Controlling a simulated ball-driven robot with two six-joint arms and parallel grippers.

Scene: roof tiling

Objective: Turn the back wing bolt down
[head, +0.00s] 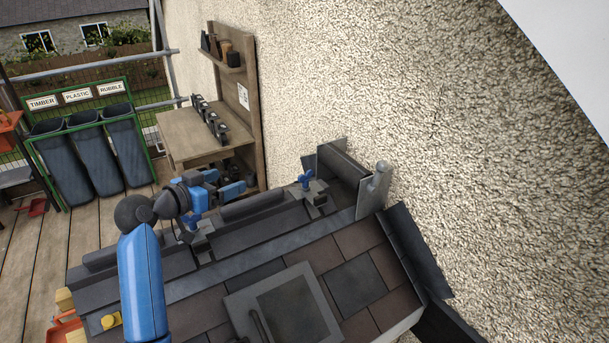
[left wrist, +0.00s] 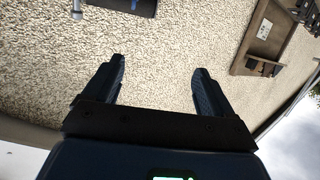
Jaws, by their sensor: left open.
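A blue wing bolt (head: 306,181) stands on a grey bracket by the wall end of the roof ridge. A second blue piece, probably another wing bolt (head: 194,219), shows just below my left gripper, partly hidden by the arm. My left gripper (head: 232,183) is open and hovers above the ridge, to the left of the wall-side wing bolt and apart from it. In the left wrist view its two dark fingers (left wrist: 160,82) are spread with nothing between them and the pebbled wall behind. My right gripper is out of view.
Brown and grey tiles (head: 352,285) cover the roof slope, with a grey framed panel (head: 285,312) on it. A grey upright post (head: 374,190) stands by the wall end. A wooden workbench (head: 200,135) and labelled bins (head: 85,160) stand behind. The rough wall (head: 430,110) bounds the right.

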